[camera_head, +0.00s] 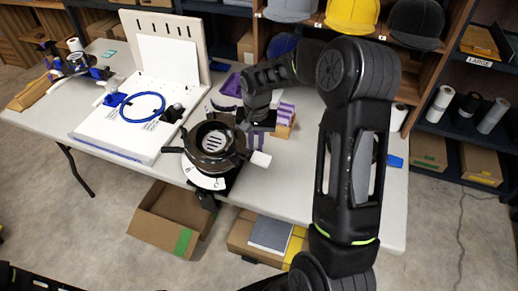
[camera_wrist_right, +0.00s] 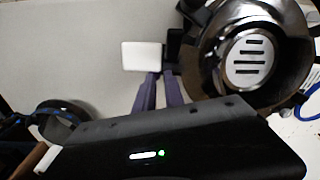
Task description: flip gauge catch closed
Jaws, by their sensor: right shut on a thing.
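A round dark, shiny ring fixture, which I take for the gauge (camera_head: 210,147), sits at the table's front edge with a slotted silver disc inside; it also shows in the right wrist view (camera_wrist_right: 250,62). A white tab (camera_head: 260,159) with a black mount sticks out from its side, apparently the catch; the tab shows in the right wrist view (camera_wrist_right: 142,56). My right gripper (camera_head: 250,141) reaches in from behind. In the right wrist view its purple-grey fingers (camera_wrist_right: 163,76) are close together at the tab's black mount, shut on it; the exact contact is partly hidden. My left gripper is not in view.
A white board (camera_head: 95,140) with a blue ring (camera_head: 143,107) lies to the left on the table (camera_head: 300,190). An open cardboard box (camera_head: 160,215) is on the floor. Shelves with caps (camera_head: 352,15) line the back.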

